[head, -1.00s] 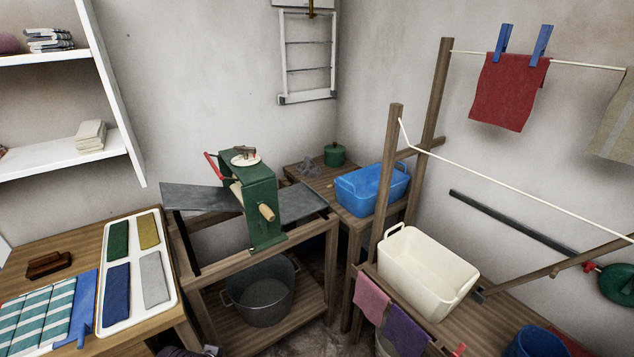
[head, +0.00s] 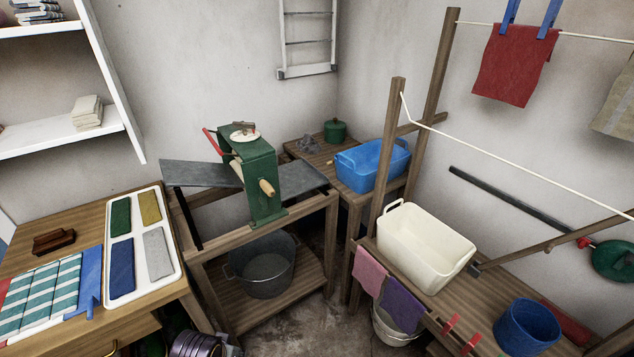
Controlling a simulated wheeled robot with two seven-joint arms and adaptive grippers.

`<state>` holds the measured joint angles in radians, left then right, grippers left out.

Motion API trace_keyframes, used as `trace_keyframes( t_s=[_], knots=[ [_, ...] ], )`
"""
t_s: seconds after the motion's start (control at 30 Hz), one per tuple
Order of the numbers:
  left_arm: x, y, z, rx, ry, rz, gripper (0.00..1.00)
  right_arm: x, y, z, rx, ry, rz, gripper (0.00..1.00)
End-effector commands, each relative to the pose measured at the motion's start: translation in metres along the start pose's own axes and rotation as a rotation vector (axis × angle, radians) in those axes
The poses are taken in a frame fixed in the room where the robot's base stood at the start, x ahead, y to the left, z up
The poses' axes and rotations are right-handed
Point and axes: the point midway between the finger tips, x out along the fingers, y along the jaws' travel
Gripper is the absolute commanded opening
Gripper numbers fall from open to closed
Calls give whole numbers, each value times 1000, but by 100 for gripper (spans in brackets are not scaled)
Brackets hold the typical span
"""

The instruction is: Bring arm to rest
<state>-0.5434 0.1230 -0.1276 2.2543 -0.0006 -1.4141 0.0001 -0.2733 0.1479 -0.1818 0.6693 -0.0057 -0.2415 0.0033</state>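Neither of my grippers shows in the head view, and no part of my arms can be made out for sure. The task names no object. A green hand-cranked wringer (head: 262,180) with a red lever and a wooden handle stands on a wooden frame (head: 262,230) in the middle. Nothing of mine is seen touching it.
A table (head: 75,229) at left bears a white tray (head: 176,270) of coloured cloths. A metal tub (head: 263,272) sits below the wringer. A cream tub (head: 420,252), blue basin (head: 372,170) and blue bucket (head: 522,330) stand at right. Clothes lines cross above.

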Motion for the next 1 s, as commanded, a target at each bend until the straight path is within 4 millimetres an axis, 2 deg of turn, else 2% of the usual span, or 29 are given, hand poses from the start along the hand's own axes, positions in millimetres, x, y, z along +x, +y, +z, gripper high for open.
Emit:
trace_keyframes(
  t_s=[0.1,0.47,0.73,1.0],
  knots=[
    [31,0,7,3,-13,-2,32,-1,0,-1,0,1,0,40],
    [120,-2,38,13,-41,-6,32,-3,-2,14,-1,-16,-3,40],
    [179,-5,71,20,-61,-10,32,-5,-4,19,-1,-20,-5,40],
    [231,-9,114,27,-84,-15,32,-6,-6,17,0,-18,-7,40]
  ],
)
